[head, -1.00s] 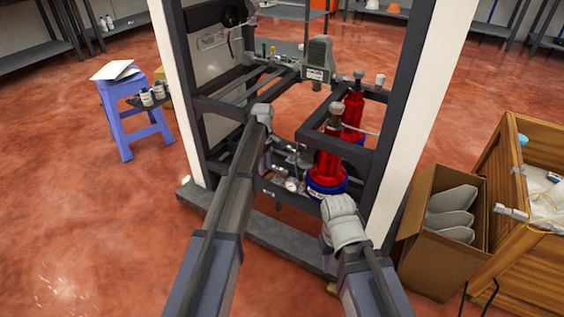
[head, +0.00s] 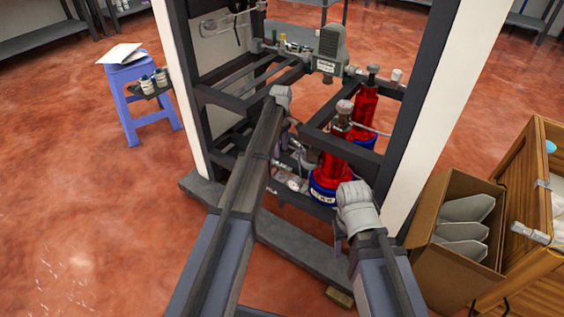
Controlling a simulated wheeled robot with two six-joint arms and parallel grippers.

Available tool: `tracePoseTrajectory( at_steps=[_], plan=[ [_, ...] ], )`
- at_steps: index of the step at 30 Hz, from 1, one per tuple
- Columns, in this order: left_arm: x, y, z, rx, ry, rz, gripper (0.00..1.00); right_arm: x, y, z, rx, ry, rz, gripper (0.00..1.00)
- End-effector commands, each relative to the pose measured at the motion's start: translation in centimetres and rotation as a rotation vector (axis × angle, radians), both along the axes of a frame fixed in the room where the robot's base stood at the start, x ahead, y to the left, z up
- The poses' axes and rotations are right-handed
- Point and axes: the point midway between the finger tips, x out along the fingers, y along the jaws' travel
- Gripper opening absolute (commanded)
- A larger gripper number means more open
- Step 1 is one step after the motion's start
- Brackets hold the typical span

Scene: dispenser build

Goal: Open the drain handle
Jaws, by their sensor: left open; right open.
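The dispenser is a dark metal frame (head: 218,97) between white posts. Low inside it are small metal fittings and a round gauge-like part (head: 294,183); I cannot make out the drain handle for certain among them. My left gripper (head: 292,140) reaches into the frame above these fittings, open, its fingertips partly hidden by my own arm and hard to tell from the pipework. My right gripper (head: 341,240) is open in front of the frame at the lower right, apart from the fittings, its fingers mostly hidden behind its wrist.
Two red bottles stand in the frame, the nearer one (head: 331,169) in a blue-rimmed base close to my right gripper. A cardboard box (head: 431,262) and a wooden crate (head: 521,190) stand at right. A blue stool (head: 130,75) stands at left.

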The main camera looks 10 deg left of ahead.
Motion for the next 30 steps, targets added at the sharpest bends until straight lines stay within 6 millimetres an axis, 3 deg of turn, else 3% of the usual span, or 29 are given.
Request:
tracePoseTrajectory(
  at_steps=[18,30],
  plan=[
    [0.0,0.0,-6.9,0.000,0.000,0.000,0.50,0.0,0.0,-6.9,0.000,-0.003,-0.011,0.50],
    [0.0,0.0,-7.5,0.000,0.000,0.000,0.50,0.1,0.0,-7.5,0.000,-0.003,-0.011,0.50]
  ],
)
